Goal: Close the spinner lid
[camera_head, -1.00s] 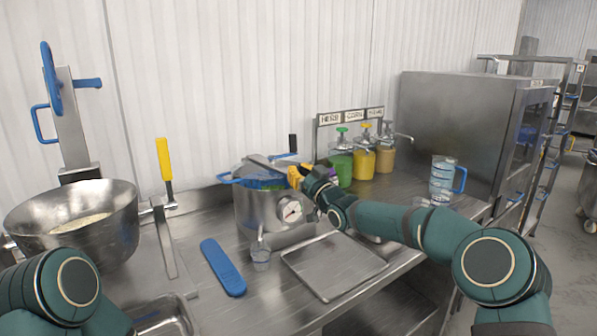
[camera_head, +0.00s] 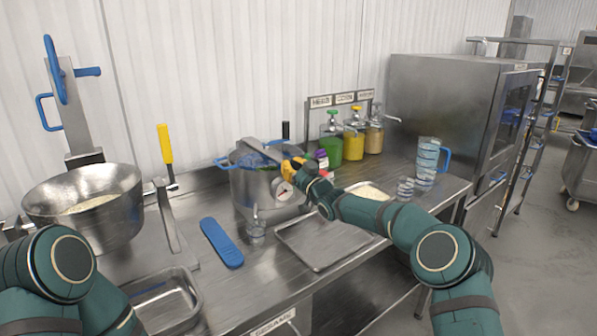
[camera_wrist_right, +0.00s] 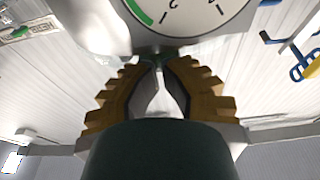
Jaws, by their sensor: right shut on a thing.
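The spinner is a steel pot (camera_head: 246,192) with a round white dial (camera_head: 283,191) on its front, which also shows large at the top of the right wrist view (camera_wrist_right: 190,12). Its lid area (camera_head: 255,156) shows blue with a grey metal bar (camera_head: 263,151) across it. I cannot tell how far the lid is shut. My right gripper (camera_head: 291,165), with yellow fingers, is at the pot's right upper rim. In the right wrist view its fingers (camera_wrist_right: 159,85) close around a thin pale metal part, seemingly of the lid. My left gripper is out of view.
A flat steel tray (camera_head: 322,248) lies to the right. A large bowl (camera_head: 125,205) is left.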

